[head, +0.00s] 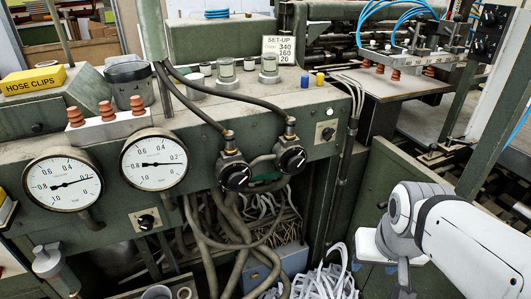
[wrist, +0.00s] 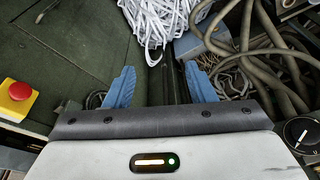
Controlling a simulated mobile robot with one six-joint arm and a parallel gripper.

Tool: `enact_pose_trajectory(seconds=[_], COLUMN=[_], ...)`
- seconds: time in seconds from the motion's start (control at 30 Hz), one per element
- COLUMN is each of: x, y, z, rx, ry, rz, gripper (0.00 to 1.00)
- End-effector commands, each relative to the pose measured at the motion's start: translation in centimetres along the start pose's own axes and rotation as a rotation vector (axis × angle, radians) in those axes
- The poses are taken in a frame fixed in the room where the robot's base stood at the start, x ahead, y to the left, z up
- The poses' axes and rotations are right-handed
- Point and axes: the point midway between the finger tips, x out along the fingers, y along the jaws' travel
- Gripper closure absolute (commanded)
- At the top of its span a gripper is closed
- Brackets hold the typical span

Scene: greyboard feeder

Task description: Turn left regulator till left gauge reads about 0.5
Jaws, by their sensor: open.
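The left gauge (head: 63,183) is a round white dial on the green panel; its needle points right and slightly up, near the 0.2 mark. The right gauge (head: 154,162) has its needle pointing right. The left regulator (head: 235,175) is a black knob with a white pointer line, below a hose fitting. The right regulator (head: 291,158) is a similar knob beside it. My gripper (wrist: 160,78) is open and empty, its blue fingers wide apart. In the head view it is at the lower right, away from both knobs. A black knob (wrist: 302,133) shows at the wrist view's right edge; I cannot tell which.
Hoses (head: 215,225) hang below the regulators. A pile of white strips (head: 320,283) lies low at the centre. A green side panel (head: 400,180) stands near my arm. A red button (wrist: 19,90) on a yellow box is at the wrist view's left.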

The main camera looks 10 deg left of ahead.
Motion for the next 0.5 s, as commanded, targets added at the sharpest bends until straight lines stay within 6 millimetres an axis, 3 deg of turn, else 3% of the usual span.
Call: enact_pose_trajectory(seconds=[0.17,0.3,0.5], x=[3.9,6.4,7.4], y=[-3.8,-8.8,-16.7], z=[-3.8,-7.8,-11.2], rx=[-0.092,-0.164,-0.235], ry=[0.199,0.440,0.781], rz=[-0.059,-0.143,-0.295], gripper=[0.35,0.29,0.29])
